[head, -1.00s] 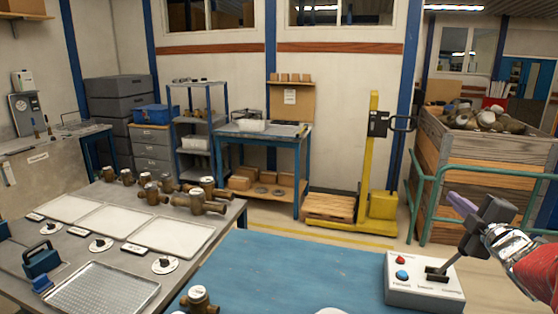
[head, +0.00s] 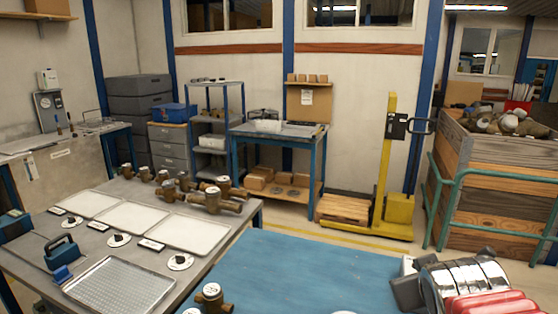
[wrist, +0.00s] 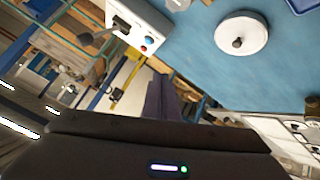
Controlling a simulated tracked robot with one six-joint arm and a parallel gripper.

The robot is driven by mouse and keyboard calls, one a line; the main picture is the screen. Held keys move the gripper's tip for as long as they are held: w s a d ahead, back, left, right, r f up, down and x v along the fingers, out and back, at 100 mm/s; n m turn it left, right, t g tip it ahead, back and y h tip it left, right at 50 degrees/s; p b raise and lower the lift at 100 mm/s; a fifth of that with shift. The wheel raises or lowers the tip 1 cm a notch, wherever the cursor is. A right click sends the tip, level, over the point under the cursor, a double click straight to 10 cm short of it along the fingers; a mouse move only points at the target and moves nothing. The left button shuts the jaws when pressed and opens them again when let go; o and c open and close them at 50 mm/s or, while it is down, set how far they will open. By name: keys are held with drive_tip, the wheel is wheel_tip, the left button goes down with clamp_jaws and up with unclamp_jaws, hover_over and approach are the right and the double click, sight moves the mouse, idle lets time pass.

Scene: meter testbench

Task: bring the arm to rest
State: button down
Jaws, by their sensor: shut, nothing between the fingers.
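My arm comes in at the lower right of the head view, with its silver and red links in front. My gripper (wrist: 165,98) shows in the wrist view as purple fingers beyond the dark wrist housing; they are shut and empty. In the head view the dark end of the arm is low at the right, over the blue bench, and the fingers cannot be made out. The white control box (wrist: 140,22) with a lever, a red button and a blue button is near the gripper in the wrist view. In the head view my arm hides most of it.
The blue bench top (head: 290,270) is mostly bare. A brass meter (head: 211,298) stands at its left edge, and a white disc with a knob (wrist: 241,36) lies on it. The grey table (head: 225,240) at left holds trays and several meters. A wooden crate (head: 490,185) stands behind a green rail.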

drive_tip(key=s+a+f+m+g+y, duration=0.1)
drive_tip(key=s+a+f+g+y, duration=0.2)
drive_tip(key=s+a+f, duration=0.3)
drive_tip(key=s+a+g, duration=0.1)
drive_tip(key=s+a, duration=0.4)
drive_tip(key=s, duration=0.2)
drive_tip(key=shift+a+f+m, duration=0.2)
drive_tip(key=shift+a+m, duration=0.1)
drive_tip(key=shift+a, duration=0.05)
drive_tip(key=shift+d, duration=0.1)
